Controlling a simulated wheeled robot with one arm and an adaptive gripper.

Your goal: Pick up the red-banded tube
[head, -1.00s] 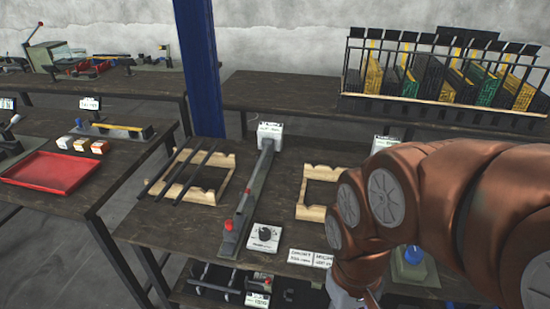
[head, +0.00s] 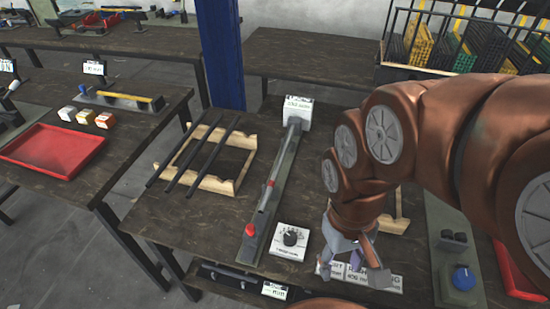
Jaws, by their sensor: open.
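A slim grey tube with a red mark (head: 268,192) appears to lie along the long grey fixture (head: 292,160) in the middle of the table; at this size I cannot be sure it is the red-banded tube. Several dark tubes (head: 201,157) lie across a wooden rack (head: 237,168) to its left, and no red band shows on them. My gripper (head: 350,268) is open and hangs over the table's front right part, to the right of the fixture and apart from the tubes. Nothing is seen between its fingers.
A red button (head: 250,229) sits at the fixture's near end. Printed signs (head: 385,282) lie by my gripper. A second wooden rack (head: 397,224) is partly hidden behind my arm. A blue post (head: 221,55) rises behind the table.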

